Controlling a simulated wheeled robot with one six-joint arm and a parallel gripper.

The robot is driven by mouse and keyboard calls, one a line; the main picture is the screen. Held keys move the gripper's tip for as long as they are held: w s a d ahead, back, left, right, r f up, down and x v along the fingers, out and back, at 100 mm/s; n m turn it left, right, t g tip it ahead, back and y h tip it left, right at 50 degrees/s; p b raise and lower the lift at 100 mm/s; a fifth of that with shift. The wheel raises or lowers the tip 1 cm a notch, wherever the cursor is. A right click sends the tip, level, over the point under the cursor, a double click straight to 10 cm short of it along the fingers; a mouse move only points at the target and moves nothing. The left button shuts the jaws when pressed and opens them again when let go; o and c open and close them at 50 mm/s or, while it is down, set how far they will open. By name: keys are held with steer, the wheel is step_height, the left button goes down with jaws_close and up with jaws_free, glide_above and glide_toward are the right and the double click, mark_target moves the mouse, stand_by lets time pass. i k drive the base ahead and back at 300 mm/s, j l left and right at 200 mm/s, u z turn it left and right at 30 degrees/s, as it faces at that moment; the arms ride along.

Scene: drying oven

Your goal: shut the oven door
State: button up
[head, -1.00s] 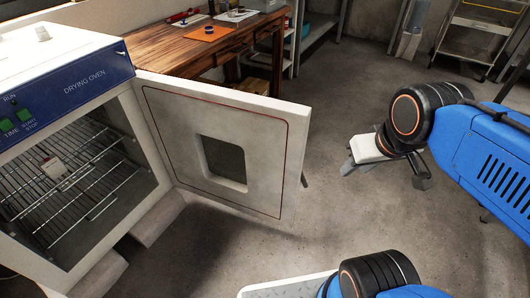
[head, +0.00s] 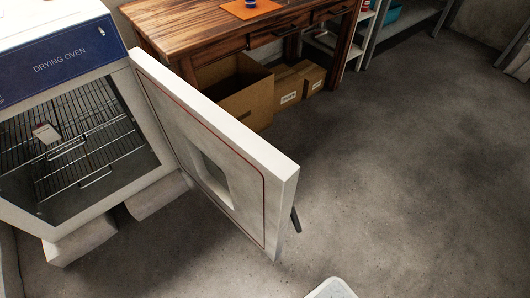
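The drying oven (head: 62,55) stands at the left of the head view, with a blue front panel above its opening. Its door (head: 215,150) is wide open, swung out to the right, with its inner face and small window showing. A dark handle (head: 296,219) sticks out past the door's outer edge, mostly hidden behind it. Inside the oven are wire racks (head: 75,140) with a small white labelled item (head: 45,133) on the upper one.
A wooden workbench (head: 190,28) with an orange mat stands behind the oven. Cardboard boxes (head: 235,92) sit beneath it. Metal shelving (head: 400,30) is at the back. The concrete floor (head: 410,180) right of the door is clear.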

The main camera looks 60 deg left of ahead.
mark_target(253, 183)
steer(key=i+l+u, duration=0.1)
steer(key=i, duration=0.6)
steer(key=i+l, duration=0.15)
steer(key=i, duration=0.55)
steer(key=i+j+u, duration=0.2)
steer(key=i+u, duration=0.2)
steer(key=i+j+u, duration=0.15)
steer(key=i+u, duration=0.65)
steer(key=i+l+u, duration=0.15)
steer(key=i+u, duration=0.35)
steer(key=u, duration=2.85)
steer(key=k+l+z, duration=0.1)
steer(key=l, duration=0.3)
steer(key=k+l+z, duration=0.1)
steer(key=k+l, duration=0.2)
steer(key=l, duration=0.1)
